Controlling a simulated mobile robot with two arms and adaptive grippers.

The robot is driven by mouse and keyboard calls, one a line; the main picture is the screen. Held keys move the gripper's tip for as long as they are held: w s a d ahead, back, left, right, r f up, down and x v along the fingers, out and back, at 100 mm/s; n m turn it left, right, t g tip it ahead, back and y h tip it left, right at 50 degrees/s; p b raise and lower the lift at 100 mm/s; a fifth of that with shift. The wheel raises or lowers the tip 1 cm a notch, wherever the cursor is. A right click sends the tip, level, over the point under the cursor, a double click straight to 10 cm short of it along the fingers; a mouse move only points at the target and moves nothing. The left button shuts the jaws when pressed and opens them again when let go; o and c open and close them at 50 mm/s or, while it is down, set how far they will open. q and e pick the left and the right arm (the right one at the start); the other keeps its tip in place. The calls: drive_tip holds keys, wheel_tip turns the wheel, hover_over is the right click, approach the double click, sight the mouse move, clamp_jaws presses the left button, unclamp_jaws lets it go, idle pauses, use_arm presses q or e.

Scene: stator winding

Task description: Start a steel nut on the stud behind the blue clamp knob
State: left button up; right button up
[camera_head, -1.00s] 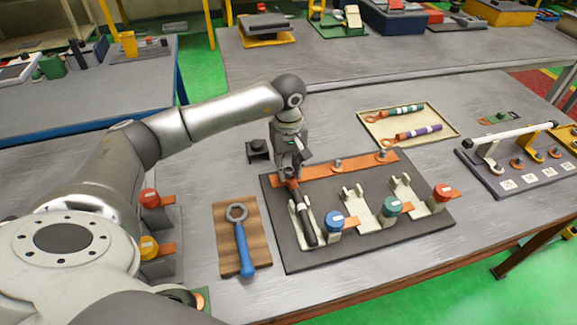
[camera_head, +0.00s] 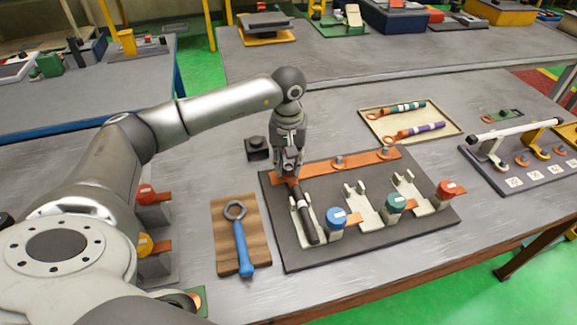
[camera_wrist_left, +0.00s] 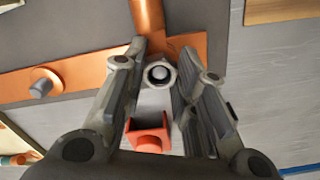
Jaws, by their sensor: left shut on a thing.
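The blue clamp knob (camera_head: 336,217) stands at the front left of the dark fixture board (camera_head: 345,238). Behind it, a copper bar (camera_head: 320,169) runs along the board's back edge. My left gripper (camera_head: 287,174) points down over the bar's left end and hides the stud there in the head view. In the left wrist view, the steel nut (camera_wrist_left: 159,75) sits between the fingers of my left gripper (camera_wrist_left: 160,68), with a round stud tip showing in its hole. The gripper is shut on the nut. How far the nut sits on the thread cannot be told. My right gripper is out of view.
A black lead (camera_head: 307,222) with a copper end lies in the left clamp. Green (camera_head: 396,203) and red (camera_head: 450,189) knobs stand to the right. A blue-handled wrench (camera_head: 242,247) lies on a wooden board at left. A tray (camera_head: 448,131) holds two more leads.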

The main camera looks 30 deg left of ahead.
use_arm(q)
drive_tip(key=shift+s+f+m+b, duration=0.15)
drive_tip(key=shift+f+m+b, duration=0.15)
drive_tip(key=shift+m, duration=0.6)
drive_tip(key=o, duration=0.8)
drive_tip(key=shift+o, duration=1.3)
drive_tip(key=shift+r, duration=0.15)
drive_tip(key=shift+r, duration=0.1)
drive_tip(key=shift+r+p, duration=1.95)
drive_tip(key=shift+r, duration=1.6)
drive_tip(key=shift+w, duration=0.2)
